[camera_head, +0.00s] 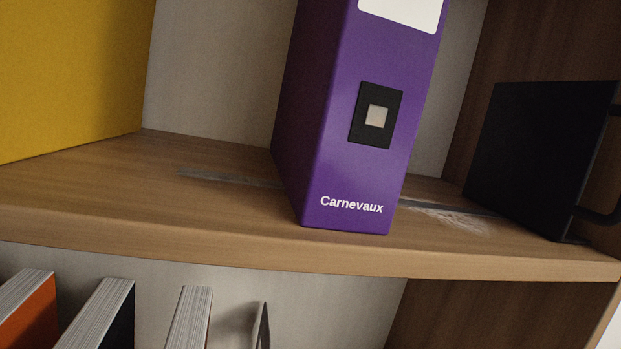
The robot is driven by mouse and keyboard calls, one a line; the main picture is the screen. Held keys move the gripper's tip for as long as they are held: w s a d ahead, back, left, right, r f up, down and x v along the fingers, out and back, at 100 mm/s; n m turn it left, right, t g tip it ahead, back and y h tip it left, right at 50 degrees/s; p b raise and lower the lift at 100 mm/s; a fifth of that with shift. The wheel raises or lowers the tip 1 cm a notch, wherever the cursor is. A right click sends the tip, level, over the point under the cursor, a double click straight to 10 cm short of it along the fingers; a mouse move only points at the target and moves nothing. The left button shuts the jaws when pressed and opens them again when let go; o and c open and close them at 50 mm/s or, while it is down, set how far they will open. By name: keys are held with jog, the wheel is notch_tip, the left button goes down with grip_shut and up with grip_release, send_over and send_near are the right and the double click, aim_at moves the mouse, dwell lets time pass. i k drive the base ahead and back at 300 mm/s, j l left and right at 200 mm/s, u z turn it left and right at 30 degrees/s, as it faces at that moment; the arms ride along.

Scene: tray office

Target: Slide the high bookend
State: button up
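In the head camera view, a black bookend (540,155) stands upright on the wooden shelf (130,205) at the right. It has a flat dark plate, and part of a dark bar or handle (598,214) shows at the right picture edge.
A yellow block-like object (65,75) fills the upper left of the shelf. A pale scuffed patch (455,218) lies between binder and bookend. Several books, one orange (30,325), stand on the lower shelf, with a thin grey upright piece (263,328) beside them.

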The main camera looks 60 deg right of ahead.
aim_at(537, 149)
jog(key=k+z, duration=0.35)
jog(key=k+l+z, duration=0.15)
jog(key=k+z, duration=0.15)
jog(key=j+z, duration=0.15)
jog(key=z, duration=0.2)
jog(key=j+z, duration=0.3)
jog(key=z, duration=0.35)
